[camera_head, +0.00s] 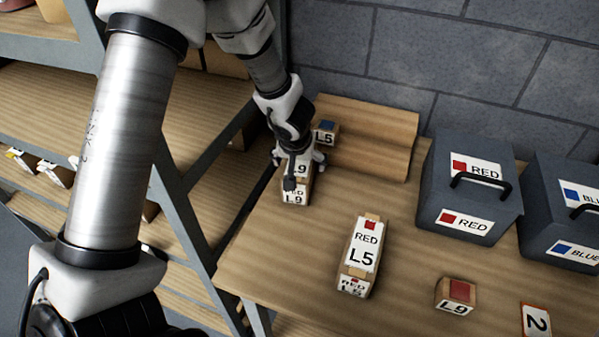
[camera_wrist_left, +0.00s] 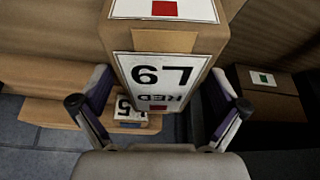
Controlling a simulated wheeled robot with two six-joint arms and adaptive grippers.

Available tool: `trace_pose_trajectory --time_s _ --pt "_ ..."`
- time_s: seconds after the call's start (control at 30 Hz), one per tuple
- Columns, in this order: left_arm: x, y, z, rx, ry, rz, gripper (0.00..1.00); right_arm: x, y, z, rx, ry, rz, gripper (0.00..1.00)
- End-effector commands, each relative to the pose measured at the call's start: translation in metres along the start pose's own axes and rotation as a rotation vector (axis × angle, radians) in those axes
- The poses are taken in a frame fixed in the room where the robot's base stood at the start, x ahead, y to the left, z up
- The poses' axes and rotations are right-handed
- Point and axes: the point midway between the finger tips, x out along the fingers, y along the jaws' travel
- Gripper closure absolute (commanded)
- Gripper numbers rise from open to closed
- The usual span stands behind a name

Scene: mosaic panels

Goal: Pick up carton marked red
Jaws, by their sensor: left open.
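A carton with a white label reading RED L9 (camera_head: 295,197) stands at the left edge of the table. My left gripper (camera_head: 297,170) is over it, pointing down. In the left wrist view the carton (camera_wrist_left: 165,75) shows its L9 RED label and a red square, between the two open fingers of the gripper (camera_wrist_left: 160,108). A gap shows on at least the right side; contact on the left is unclear. A second carton, labelled RED L5 (camera_head: 362,252), stands apart nearer the front. My right gripper is not in view.
A small L5 block with a blue top (camera_head: 326,133) stands just behind the gripper by a wooden step (camera_head: 365,140). A grey RED box (camera_head: 465,190) and BLUE box (camera_head: 562,215) stand right. A small L9 block (camera_head: 456,296) lies in front. Shelves (camera_head: 210,120) stand left.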

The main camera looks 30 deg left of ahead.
Motion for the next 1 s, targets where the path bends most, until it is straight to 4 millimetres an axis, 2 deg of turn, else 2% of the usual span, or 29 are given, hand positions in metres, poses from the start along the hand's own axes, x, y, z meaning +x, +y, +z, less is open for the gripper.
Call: trace_pose_trajectory --time_s 0.53,0.57,0.7,0.83,1.0 --pt "0.0042 0.0001 0.0019 -0.001 0.0 0.0 0.02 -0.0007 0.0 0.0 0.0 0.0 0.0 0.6" --pt "0.0042 0.0001 0.0019 -0.001 0.0 0.0 0.06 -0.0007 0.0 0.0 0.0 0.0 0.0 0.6" --pt "0.0042 0.0 0.002 0.0 0.0 0.0 0.55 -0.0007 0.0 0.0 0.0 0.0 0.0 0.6" --pt "0.0043 0.0 0.0021 0.0 -0.001 0.0 1.0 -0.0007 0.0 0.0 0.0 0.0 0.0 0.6" --pt "0.0037 0.0001 0.0013 -0.001 0.001 0.0 1.0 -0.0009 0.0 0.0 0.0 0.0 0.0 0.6"
